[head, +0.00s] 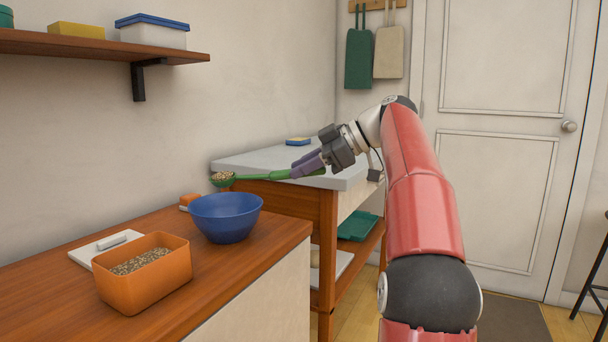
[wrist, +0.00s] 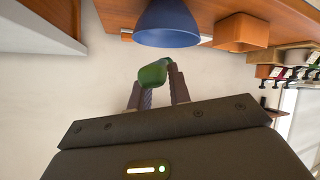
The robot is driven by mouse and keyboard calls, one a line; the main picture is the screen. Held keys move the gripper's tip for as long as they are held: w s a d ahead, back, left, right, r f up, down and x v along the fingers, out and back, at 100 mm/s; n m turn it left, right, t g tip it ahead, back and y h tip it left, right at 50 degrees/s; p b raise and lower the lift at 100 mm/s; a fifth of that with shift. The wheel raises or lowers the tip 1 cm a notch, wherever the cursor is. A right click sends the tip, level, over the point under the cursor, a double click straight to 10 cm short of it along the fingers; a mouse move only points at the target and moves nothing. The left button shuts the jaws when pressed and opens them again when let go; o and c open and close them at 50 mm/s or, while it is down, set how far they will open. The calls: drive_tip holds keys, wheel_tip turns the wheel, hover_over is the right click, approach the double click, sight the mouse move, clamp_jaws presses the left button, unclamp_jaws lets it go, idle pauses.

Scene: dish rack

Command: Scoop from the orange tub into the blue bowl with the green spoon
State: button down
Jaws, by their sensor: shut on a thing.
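My gripper (head: 309,165) is shut on the handle of the green spoon (head: 262,175). The spoon is held roughly level, with a heap of grain in its head at the left end. In the head view the spoon's head shows just above the blue bowl (head: 226,222); its exact position over or behind the bowl is hard to tell. The orange tub (head: 172,285) stands in front and to the left, part filled with the same grain. In the wrist view the spoon (wrist: 153,75) shows between the fingers, with the bowl (wrist: 166,25) and the tub (wrist: 241,33) beyond.
The wooden counter (head: 215,285) also holds a white board (head: 85,255) with a light block and a small orange item (head: 189,198) behind the bowl. A grey-topped table (head: 262,160) stands behind. A shelf (head: 100,47) hangs at upper left.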

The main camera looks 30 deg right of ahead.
drive_tip(key=shift+s+f+n+t+b, duration=0.1)
drive_tip(key=shift+f+n+t+b, duration=0.3)
drive_tip(key=shift+b, duration=0.8)
drive_tip(key=shift+r+n+b, duration=0.2)
drive_tip(key=shift+n+b, duration=0.3)
drive_tip(key=shift+b, duration=0.1)
drive_tip(key=shift+r, duration=0.15)
drive_tip(key=shift+s+f+n+t+b, duration=0.1)
drive_tip(key=shift+f+n+t+b, duration=0.3)
drive_tip(key=shift+b, duration=0.65)
drive_tip(key=shift+a+r+n+t+h+b, duration=0.1)
drive_tip(key=shift+n+t+h+b, duration=0.2)
drive_tip(key=shift+n+b, duration=0.3)
drive_tip(key=shift+r+b, duration=0.25)
drive_tip(key=shift+b, duration=0.05)
